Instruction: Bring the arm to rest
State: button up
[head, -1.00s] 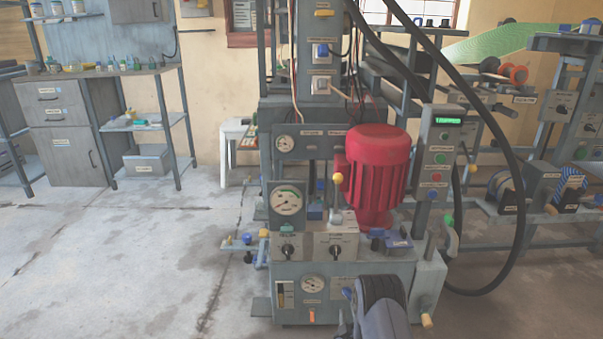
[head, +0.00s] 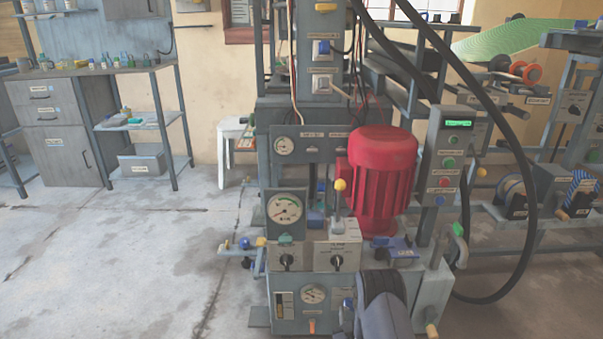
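The plate press (head: 300,258) stands in the middle of the head view, with a red motor (head: 381,180) on it. A lever with a yellow knob (head: 340,185) stands upright in front of the motor. A large round gauge (head: 285,208) is to its left, and two black knobs are below. A dark rounded link of my arm (head: 385,300) shows at the bottom edge, in front of the press's lower right part. My gripper is not visible, so its opening and any contact are hidden.
A control panel with a lit green display (head: 458,124) and buttons stands right of the motor. Thick black hoses loop down at the right. A workbench with drawers (head: 58,130) and a white stool (head: 232,140) are behind left. The concrete floor at left is clear.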

jog(key=m, duration=0.5)
jog(key=shift+d+m, duration=0.2)
jog(key=shift+m, duration=0.2)
jog(key=shift+s, duration=0.1)
